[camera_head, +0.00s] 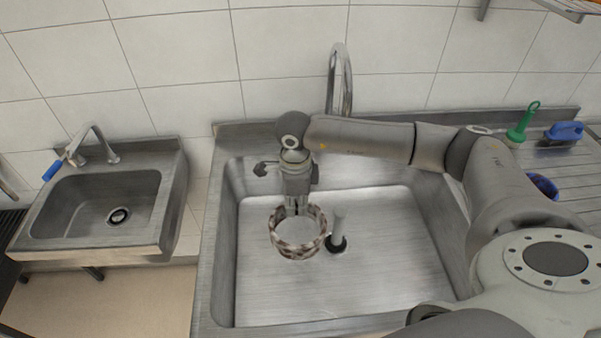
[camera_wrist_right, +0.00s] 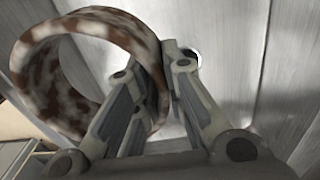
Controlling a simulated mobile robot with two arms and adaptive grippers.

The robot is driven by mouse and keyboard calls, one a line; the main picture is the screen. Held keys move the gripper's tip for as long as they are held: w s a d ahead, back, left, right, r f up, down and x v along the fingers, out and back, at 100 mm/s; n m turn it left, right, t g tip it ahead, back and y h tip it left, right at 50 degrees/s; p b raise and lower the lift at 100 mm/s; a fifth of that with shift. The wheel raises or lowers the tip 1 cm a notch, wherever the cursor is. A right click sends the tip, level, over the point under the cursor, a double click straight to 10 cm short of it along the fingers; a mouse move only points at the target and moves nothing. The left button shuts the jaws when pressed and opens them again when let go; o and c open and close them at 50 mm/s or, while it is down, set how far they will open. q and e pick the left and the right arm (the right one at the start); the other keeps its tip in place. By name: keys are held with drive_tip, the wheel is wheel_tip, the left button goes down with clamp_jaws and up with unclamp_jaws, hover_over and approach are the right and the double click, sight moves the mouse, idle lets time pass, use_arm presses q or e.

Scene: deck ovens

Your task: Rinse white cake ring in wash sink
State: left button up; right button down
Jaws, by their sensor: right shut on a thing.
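The cake ring (camera_head: 298,248) is a round open band, white with brown patches over its surface. It is inside the large steel wash sink (camera_head: 390,285), toward the left of the basin. My right gripper (camera_head: 297,208) points down into the sink and is shut on the ring's wall. In the right wrist view the ring (camera_wrist_right: 40,80) shows large at the left, with its wall between the fingers of the gripper (camera_wrist_right: 165,85). I cannot tell whether the ring touches the basin floor. My left gripper is not in view.
A tall curved faucet (camera_head: 338,75) stands behind the sink. An upright pipe (camera_head: 338,228) stands over the drain, just right of the ring. A smaller sink (camera_head: 100,205) is at the left. A green brush (camera_head: 519,125) and a blue brush (camera_head: 565,131) lie on the right drainboard.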

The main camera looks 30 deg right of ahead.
drive_tip(key=w+d+r+m+p, duration=0.2)
drive_tip(key=w+d+m, duration=0.15)
drive_tip(key=m, duration=0.35)
wheel_tip(320, 180, down, 25)
drive_tip(key=b, duration=1.6)
drive_tip(key=shift+a+r+b, duration=0.15)
drive_tip(key=shift+b, duration=0.2)
idle(1.7)
wheel_tip(320, 180, up, 24)
drive_tip(key=p, duration=1.6)
idle(0.7)
